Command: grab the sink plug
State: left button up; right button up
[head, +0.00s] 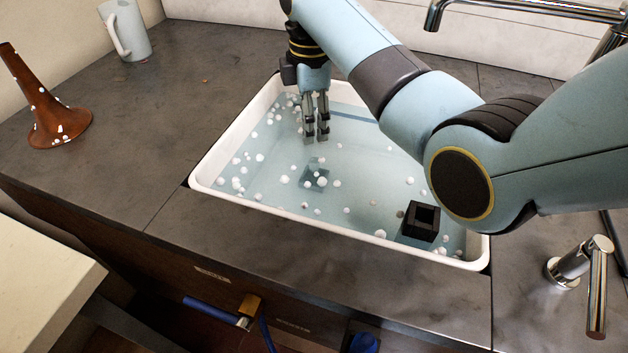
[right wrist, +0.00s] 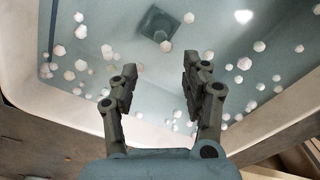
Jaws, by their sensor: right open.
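The sink plug appears to be the small, dark teal square piece with a raised knob (head: 315,179) at the bottom of the water-filled sink (head: 207,168). It also shows at the top of the right wrist view (right wrist: 157,22), ahead of my fingers. My right gripper (head: 316,136) points down into the sink from the back, its fingers apart and empty. In the head view it stands above and behind the plug, not touching it. In the right wrist view the gripper (right wrist: 160,75) has its two fingers spread. My left gripper is not in view.
Several white foam-like balls float in the sink. A black open box (head: 421,221) stands at its front right. A brown horn bell (head: 58,125) and a pale blue mug (head: 127,32) are on the dark counter to the left. Chrome taps (head: 575,268) stand at right.

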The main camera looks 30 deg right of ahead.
aim_at(315, 160)
notch_tip(315, 160, down, 6)
jog(key=shift+f+b, duration=0.15)
jog(key=shift+b, duration=0.25)
jog(key=f, duration=0.5)
jog(key=shift+s+d+b, duration=0.15)
jog(key=shift+d+b, duration=0.2)
jog(key=shift+b, duration=0.05)
grip_shut()
